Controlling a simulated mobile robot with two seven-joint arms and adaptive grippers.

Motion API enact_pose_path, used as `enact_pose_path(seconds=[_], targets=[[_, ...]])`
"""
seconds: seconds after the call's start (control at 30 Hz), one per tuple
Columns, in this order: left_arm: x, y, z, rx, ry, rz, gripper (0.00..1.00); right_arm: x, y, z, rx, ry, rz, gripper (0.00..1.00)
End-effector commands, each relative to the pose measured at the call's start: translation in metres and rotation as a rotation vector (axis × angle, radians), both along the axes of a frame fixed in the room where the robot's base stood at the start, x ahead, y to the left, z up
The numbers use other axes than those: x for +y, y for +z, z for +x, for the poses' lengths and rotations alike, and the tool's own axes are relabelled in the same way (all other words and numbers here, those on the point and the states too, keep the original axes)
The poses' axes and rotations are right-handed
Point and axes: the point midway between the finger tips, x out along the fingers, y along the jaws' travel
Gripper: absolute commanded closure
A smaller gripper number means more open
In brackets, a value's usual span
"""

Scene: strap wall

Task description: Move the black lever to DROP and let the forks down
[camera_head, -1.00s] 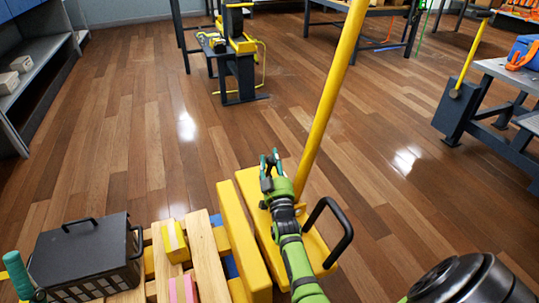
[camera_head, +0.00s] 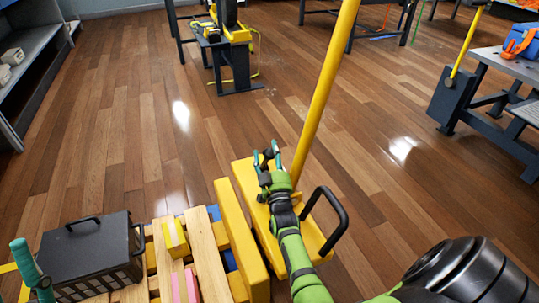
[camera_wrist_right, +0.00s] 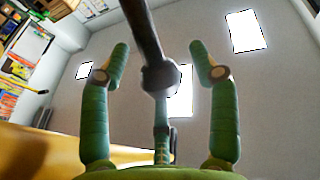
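The black lever (camera_wrist_right: 145,35) shows in the right wrist view as a dark bar ending in a knob between two green fingers. It appears apart from both. In the head view my right gripper (camera_head: 267,156) is open above the yellow truck body (camera_head: 262,215), with a small dark part between its fingertips. A black loop handle (camera_head: 345,215) stands to its right. I can read no DROP marking, and I cannot make out the forks. At the lower left edge a teal rounded piece (camera_head: 24,258) looks like a finger of my left gripper; its opening is hidden.
A tall yellow pole (camera_head: 318,90) rises just beyond the gripper. Left of the truck lie wooden slats (camera_head: 205,250) with blocks and a dark crate (camera_head: 85,250). A grey bench (camera_head: 515,75) stands at the right.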

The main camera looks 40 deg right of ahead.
Motion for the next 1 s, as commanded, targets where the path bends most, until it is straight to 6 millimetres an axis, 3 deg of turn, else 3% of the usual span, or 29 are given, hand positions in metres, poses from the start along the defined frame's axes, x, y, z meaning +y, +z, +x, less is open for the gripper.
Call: enact_pose_path(seconds=[0.27,0.5,0.7,1.0], targets=[[0.0,-0.001,0.0,0.004,-0.002,0.001,0.57,0.0,0.018,0.0,-0.003,0.0,0.0,0.39],[0.0,-0.001,0.0,0.003,-0.001,0.001,0.57,0.0,0.064,0.0,-0.007,0.0,-0.002,0.39],[0.0,-0.001,0.0,0.002,0.0,0.001,0.57,0.0,0.092,0.0,-0.003,0.0,-0.001,0.39],[0.0,-0.001,0.0,0.002,0.0,0.001,0.57,0.0,0.1,0.0,0.001,0.0,0.0,0.39]])
